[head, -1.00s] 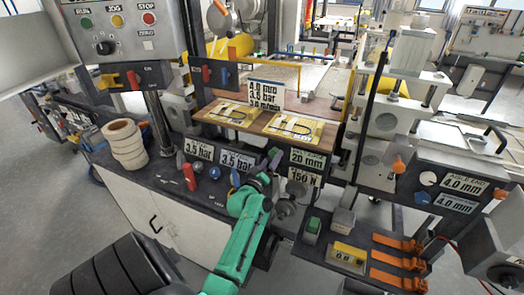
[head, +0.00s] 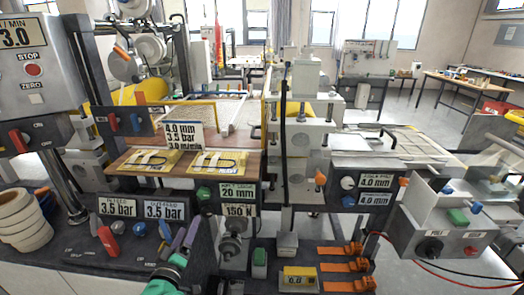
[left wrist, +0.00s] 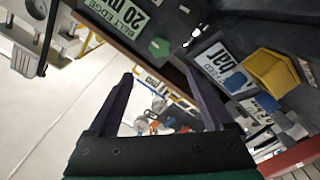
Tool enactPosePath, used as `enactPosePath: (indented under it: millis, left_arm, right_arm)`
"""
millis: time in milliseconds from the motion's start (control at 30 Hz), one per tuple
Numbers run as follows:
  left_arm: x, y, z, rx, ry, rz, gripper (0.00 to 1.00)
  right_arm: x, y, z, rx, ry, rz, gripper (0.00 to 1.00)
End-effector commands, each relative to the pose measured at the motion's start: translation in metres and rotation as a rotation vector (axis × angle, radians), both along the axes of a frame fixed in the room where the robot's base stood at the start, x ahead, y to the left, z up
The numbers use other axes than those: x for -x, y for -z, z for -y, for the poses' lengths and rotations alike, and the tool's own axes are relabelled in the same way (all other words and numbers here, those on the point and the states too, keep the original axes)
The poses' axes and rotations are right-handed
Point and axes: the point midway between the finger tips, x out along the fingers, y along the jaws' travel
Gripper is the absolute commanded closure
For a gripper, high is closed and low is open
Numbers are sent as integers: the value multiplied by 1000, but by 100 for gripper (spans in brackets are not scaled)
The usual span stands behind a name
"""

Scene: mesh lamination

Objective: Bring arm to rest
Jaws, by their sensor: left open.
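My left gripper (head: 178,238) is low in the head view, in front of the laminating machine's dark front panel, with my green wrist below it. Its two dark fingers stand apart with nothing between them. In the left wrist view the open fingers (left wrist: 163,95) frame a gap, with the machine's panel and a green knob (left wrist: 159,47) beyond and to the side. The "3.5 bar" label (head: 167,210) and the "150 N" label (head: 240,211) are close by in the head view. I cannot tell whether a finger touches anything. My right gripper is not in view.
A stack of white rolls (head: 22,222) stands at the left. A red-handled item (head: 108,240) is left of my gripper. Orange clamps (head: 347,267) and a yellow "6.0" block (head: 300,279) lie to the right. Yellow pads (head: 218,161) lie on the wooden board.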

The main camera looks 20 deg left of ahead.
Motion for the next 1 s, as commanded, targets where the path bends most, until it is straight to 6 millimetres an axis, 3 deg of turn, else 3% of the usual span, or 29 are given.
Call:
enactPosePath:
  millis: [100, 167, 267, 367, 400, 467, 500, 567, 600, 667, 733, 800, 900, 1000]
  left_arm:
    - [-1, 4, 1, 0, 4, -8, 15]
    - [-4, 19, 6, -3, 17, -43, 15]
    - [-11, 76, 27, -16, 74, -170, 15]
    - [-7, 161, 62, -56, 175, -368, 15]
    - [-1, 195, 77, -78, 222, -452, 15]
    - [16, 245, 99, -120, 299, -578, 15]
    - [31, 278, 113, -151, 353, -664, 15]
    - [60, 324, 131, -204, 441, -791, 15]
    - [83, 353, 141, -242, 502, -878, 15]
    - [124, 392, 151, -305, 598, -1006, 15]
    - [177, 430, 156, -384, 714, -1154, 15]
    - [231, 458, 151, -462, 823, -1287, 15]
    - [288, 477, 139, -543, 938, -1422, 15]
    - [316, 483, 131, -582, 995, -1486, 15]
  right_arm:
    - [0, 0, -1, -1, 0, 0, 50]
    - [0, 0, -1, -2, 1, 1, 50]
    - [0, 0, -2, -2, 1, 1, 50]
    - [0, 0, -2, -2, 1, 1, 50]
    - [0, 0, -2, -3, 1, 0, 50]
    - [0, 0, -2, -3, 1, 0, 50]
    - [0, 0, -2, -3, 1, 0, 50]
    - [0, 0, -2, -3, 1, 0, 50]
    - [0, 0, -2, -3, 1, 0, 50]
    - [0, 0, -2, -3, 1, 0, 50]
    - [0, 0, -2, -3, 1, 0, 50]
    - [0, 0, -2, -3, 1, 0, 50]
    - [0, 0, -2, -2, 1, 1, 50]
    - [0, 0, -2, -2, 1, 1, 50]
